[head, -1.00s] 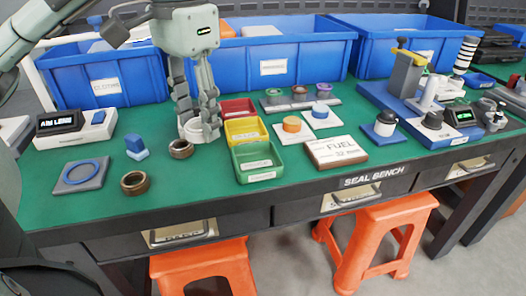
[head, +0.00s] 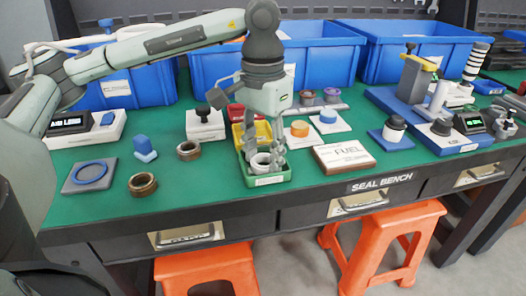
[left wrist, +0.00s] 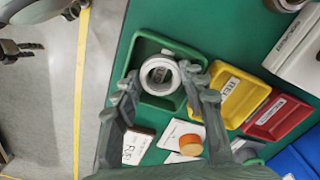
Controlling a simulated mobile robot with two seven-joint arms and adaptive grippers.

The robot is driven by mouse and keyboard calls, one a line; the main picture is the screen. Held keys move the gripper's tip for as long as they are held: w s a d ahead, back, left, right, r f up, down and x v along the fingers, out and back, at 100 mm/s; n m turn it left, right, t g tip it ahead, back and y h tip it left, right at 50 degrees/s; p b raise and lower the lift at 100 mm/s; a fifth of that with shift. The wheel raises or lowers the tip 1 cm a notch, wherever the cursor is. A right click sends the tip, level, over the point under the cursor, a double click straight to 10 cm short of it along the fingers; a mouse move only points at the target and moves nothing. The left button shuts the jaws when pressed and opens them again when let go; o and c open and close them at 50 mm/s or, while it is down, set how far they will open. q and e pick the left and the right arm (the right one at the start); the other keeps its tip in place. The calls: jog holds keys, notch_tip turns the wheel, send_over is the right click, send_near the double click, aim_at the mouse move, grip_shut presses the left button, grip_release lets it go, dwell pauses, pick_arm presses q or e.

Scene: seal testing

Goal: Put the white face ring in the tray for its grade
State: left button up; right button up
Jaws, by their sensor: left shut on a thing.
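The white face ring (head: 260,162) is between the fingers of my left gripper (head: 263,158), which is shut on it. The ring is at the green tray (head: 268,181), within its outline in the left wrist view, where the ring (left wrist: 160,75) shows its round opening. I cannot tell whether it touches the tray floor. Behind the green tray stand the yellow tray (left wrist: 240,101) and the red tray (left wrist: 278,117), both without a ring in the left wrist view. Their labels are too small to read surely.
A FUEL plaque (head: 343,156) lies right of the green tray, near an orange cap (head: 299,128). A white block with a dark knob (head: 205,124) and brown rings (head: 143,184) stand to the left. Blue bins (head: 410,48) line the back.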

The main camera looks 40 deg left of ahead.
aim_at(264, 160)
pick_arm(q)
jog(key=shift+f, duration=0.1)
jog(key=o, duration=0.8)
jog(key=shift+o, duration=0.2)
jog(key=shift+r, duration=0.25)
notch_tip(264, 160, up, 12)
jog(key=p, duration=0.1)
jog(key=shift+p, duration=0.3)
pick_arm(e)
jog(key=shift+s+a+f, duration=0.1)
jog(key=shift+s+f, duration=0.05)
jog(key=shift+f, duration=0.7)
jog(key=shift+s+a+f, duration=0.1)
jog(key=shift+f, duration=0.75)
pick_arm(q)
jog(key=shift+f, duration=0.1)
